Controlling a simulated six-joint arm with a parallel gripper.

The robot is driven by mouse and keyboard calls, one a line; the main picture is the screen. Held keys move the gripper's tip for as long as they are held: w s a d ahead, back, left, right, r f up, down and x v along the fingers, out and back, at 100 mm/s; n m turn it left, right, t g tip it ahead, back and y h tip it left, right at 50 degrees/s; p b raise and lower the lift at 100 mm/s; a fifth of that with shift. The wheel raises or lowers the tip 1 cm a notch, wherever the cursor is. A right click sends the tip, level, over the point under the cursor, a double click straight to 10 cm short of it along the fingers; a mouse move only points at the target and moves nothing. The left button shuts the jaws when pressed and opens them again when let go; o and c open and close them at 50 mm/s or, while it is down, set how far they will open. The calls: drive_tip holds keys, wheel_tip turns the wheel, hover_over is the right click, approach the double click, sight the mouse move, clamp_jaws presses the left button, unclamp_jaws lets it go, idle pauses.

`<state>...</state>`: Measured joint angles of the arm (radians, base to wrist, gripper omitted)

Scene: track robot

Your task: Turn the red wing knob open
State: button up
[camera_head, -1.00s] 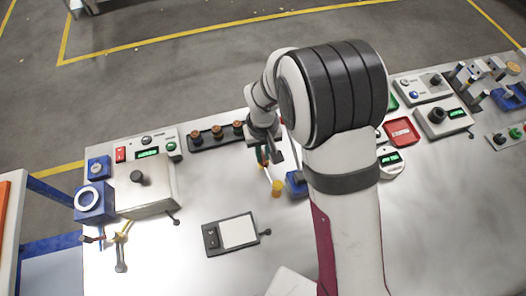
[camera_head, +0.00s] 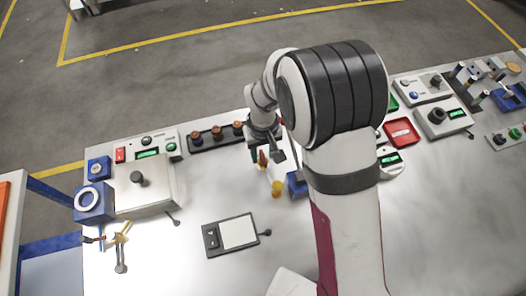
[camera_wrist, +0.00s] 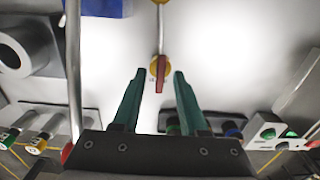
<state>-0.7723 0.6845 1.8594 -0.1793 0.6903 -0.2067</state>
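The red wing knob (camera_wrist: 160,78) sits on a yellow round base (camera_wrist: 152,66) at the end of a pale pipe (camera_wrist: 161,30) in the wrist view. Its wing points along the picture's vertical. My gripper (camera_wrist: 159,73) has two green fingers, open, one on each side of the wing with a visible gap to each. Whether the tips are level with the wing or above it I cannot tell. In the head view my gripper (camera_head: 265,156) is over the same spot, and the knob (camera_head: 262,159) shows only as a small red patch, partly hidden by my gripper.
A yellow fitting (camera_head: 277,189) and a blue block (camera_head: 297,184) stand close by in the head view. A tall grey rod (camera_wrist: 74,70) rises left of my fingers in the wrist view. A row of brown knobs (camera_head: 216,132) lies left of my gripper.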

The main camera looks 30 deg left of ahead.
sight(264, 157)
wheel_tip(264, 157, up, 16)
idle(0.4)
drive_tip(key=shift+d+f, duration=0.1)
drive_tip(key=s+d+r+m, duration=0.1)
drive_tip(key=d+r+m, duration=0.25)
drive_tip(key=d, duration=0.55)
drive_tip(key=s+d+m+y, duration=0.1)
drive_tip(key=s+d+m, duration=1)
drive_tip(key=s+d, duration=0.3)
drive_tip(key=shift+s+d+f+y, duration=0.3)
drive_tip(key=shift+d+f+y, duration=0.1)
drive_tip(key=shift+d+f, duration=0.1)
